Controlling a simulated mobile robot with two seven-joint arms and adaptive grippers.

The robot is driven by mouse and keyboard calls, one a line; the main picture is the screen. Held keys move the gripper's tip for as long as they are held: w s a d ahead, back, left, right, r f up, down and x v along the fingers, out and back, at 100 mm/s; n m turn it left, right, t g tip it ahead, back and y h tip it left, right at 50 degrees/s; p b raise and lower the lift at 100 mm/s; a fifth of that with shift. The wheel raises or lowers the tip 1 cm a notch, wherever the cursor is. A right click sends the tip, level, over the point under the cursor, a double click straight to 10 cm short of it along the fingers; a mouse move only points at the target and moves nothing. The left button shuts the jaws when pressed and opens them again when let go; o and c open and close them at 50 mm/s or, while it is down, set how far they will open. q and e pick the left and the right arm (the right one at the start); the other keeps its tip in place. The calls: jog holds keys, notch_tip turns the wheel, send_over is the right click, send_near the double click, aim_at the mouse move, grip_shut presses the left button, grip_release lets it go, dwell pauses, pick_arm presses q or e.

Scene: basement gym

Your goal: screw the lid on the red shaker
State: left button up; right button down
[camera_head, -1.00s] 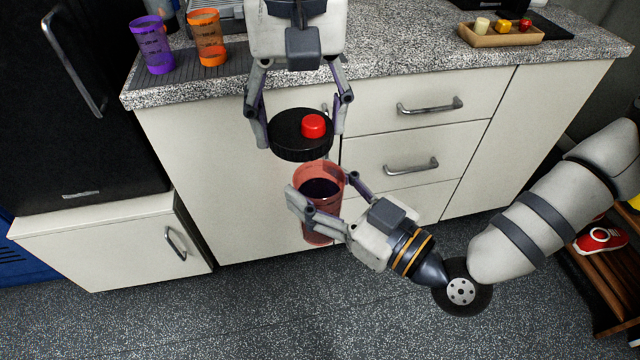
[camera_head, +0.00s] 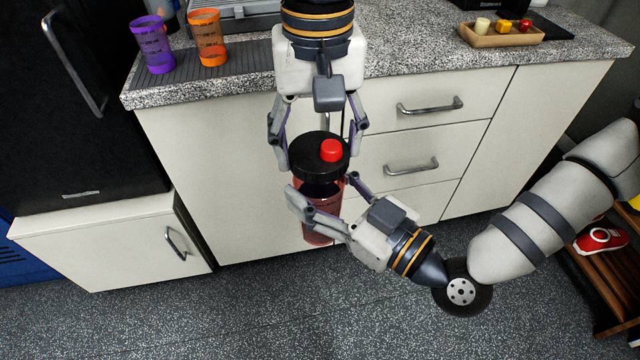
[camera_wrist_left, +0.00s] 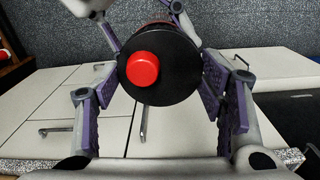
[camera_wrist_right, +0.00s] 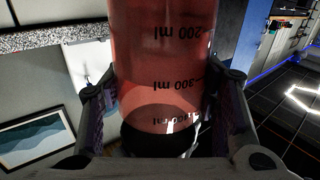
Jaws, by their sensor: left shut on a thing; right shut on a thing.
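The red shaker (camera_head: 318,232) is a translucent red cup held upright in front of the drawers. My right gripper (camera_head: 322,197) is shut around it from the lower right. In the right wrist view the red wall (camera_wrist_right: 160,62) with ml marks lies between the fingers. The black lid (camera_head: 308,166) with a red cap is held flat by my left gripper (camera_head: 318,158), shut on its sides from above. The lid is over the shaker's mouth and hides much of it. I cannot tell whether lid and rim touch. The lid's top faces the left wrist view (camera_wrist_left: 172,84).
A purple cup (camera_head: 153,45) and an orange cup (camera_head: 208,38) stand on the speckled counter (camera_head: 395,62). A wooden tray (camera_head: 500,41) with small items is at the back right. Drawer handles (camera_head: 412,166) stick out behind my grippers. The floor in front is clear.

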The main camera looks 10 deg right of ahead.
aim_at(319, 207)
dwell(0.8)
pick_arm(q)
jog(key=shift+f, duration=0.9)
jog(key=shift+f, duration=0.55)
jog(key=m, duration=0.4)
jog(key=shift+s, duration=0.1)
jog(key=m, duration=0.3)
jog(key=shift+m, duration=0.3)
jog(key=m, duration=0.6)
jog(key=o, duration=0.9)
jog(key=shift+o, duration=0.2)
